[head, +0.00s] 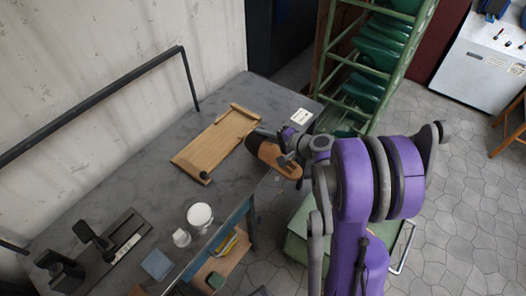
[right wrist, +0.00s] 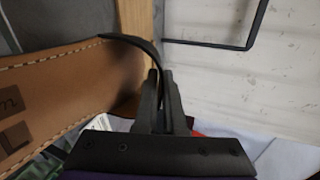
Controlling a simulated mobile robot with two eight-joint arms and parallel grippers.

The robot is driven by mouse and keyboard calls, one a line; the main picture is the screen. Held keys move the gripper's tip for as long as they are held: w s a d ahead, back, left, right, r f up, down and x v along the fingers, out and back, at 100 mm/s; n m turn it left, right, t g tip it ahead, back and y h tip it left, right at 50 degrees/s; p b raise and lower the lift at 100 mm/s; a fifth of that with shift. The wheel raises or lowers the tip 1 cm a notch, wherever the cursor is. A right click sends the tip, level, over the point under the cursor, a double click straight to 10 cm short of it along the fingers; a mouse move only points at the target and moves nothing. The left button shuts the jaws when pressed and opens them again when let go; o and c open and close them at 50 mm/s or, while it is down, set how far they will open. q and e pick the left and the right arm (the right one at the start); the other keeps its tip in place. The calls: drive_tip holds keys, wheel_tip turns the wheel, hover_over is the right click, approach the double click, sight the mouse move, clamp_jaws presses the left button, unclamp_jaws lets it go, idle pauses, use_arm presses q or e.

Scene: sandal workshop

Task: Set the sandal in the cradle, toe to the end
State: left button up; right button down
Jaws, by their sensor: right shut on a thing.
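The tan sandal (head: 283,166) with a dark strap is held in the air by my right gripper (head: 287,158), near the table's right edge. In the right wrist view, the gripper (right wrist: 163,85) is shut on the dark strap (right wrist: 130,40), and the stitched tan sole (right wrist: 60,85) with dark letters extends to the left. The wooden cradle (head: 208,147) lies on the table, left of the sandal, with a raised strip at its far end and a dark knob at its near end. The sandal is apart from the cradle floor. My left gripper is out of view.
The grey table (head: 130,185) also bears a white tub (head: 199,215), a blue-grey square (head: 157,264), a black tool on a plate (head: 125,236) and a white card (head: 301,116). A green rack (head: 381,60) stands behind. Table left of the cradle is clear.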

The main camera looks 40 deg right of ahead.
sight(269, 148)
wheel_tip(269, 148, down, 2)
drive_tip(key=shift+s, duration=0.1)
wheel_tip(269, 148, down, 4)
drive_tip(key=shift+f+b, duration=0.1)
drive_tip(key=shift+b, duration=0.35)
drive_tip(key=c, duration=1)
unclamp_jaws()
